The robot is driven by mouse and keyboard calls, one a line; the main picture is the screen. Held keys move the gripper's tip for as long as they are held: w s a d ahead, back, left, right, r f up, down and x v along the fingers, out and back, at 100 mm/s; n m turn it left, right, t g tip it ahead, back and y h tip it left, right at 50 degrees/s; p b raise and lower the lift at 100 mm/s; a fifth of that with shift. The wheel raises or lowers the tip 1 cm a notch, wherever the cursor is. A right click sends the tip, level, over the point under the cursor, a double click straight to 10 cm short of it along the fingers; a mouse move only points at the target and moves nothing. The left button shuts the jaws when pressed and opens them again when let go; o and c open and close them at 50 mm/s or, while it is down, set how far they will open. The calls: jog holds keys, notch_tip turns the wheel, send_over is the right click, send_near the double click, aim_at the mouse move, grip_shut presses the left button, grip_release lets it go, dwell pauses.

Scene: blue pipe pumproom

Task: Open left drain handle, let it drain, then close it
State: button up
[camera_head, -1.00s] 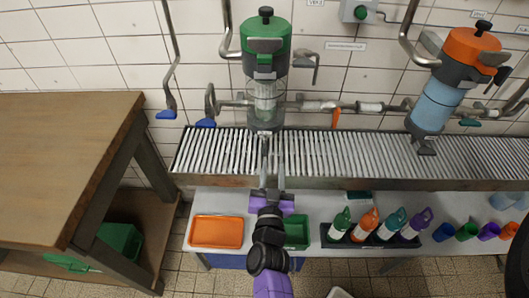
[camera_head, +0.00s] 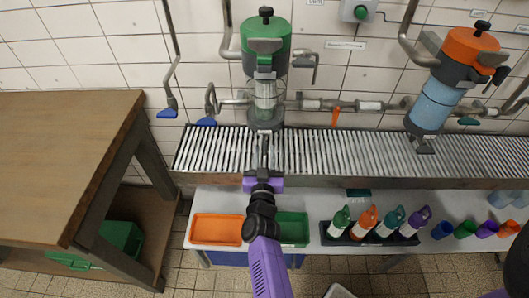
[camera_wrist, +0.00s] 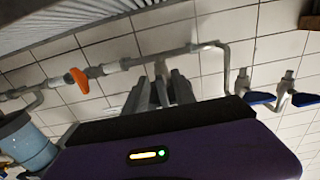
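The left filter housing (camera_head: 266,45) has a green top, a clear middle and a grey base above the slatted tray. The drain handle below it cannot be made out; my gripper covers that spot in the head view. My gripper (camera_head: 264,140) reaches up with its fingertips close under the grey base. Its grey fingers also show in the wrist view (camera_wrist: 162,88), near each other with a narrow gap. I cannot tell whether anything is between them or whether they touch the handle.
The slatted metal tray (camera_head: 340,158) runs along the wall. An orange valve lever (camera_head: 335,117) and blue levers (camera_head: 167,113) sit on nearby pipes. An orange-topped housing (camera_head: 448,80) is at right. Trays, bottles and cups stand on the shelf below. A wooden table (camera_head: 60,150) is at left.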

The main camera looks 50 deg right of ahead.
jog(key=shift+d, duration=0.1)
grip_shut()
jog(key=shift+w, duration=0.1)
dwell(0.3)
jog(key=m, duration=0.6)
jog(key=w+r+m+b, duration=0.1)
jog(key=m, duration=0.5)
jog(key=a+r+m+b, duration=0.1)
jog(key=m, duration=0.5)
jog(key=shift+w, duration=0.15)
dwell(0.6)
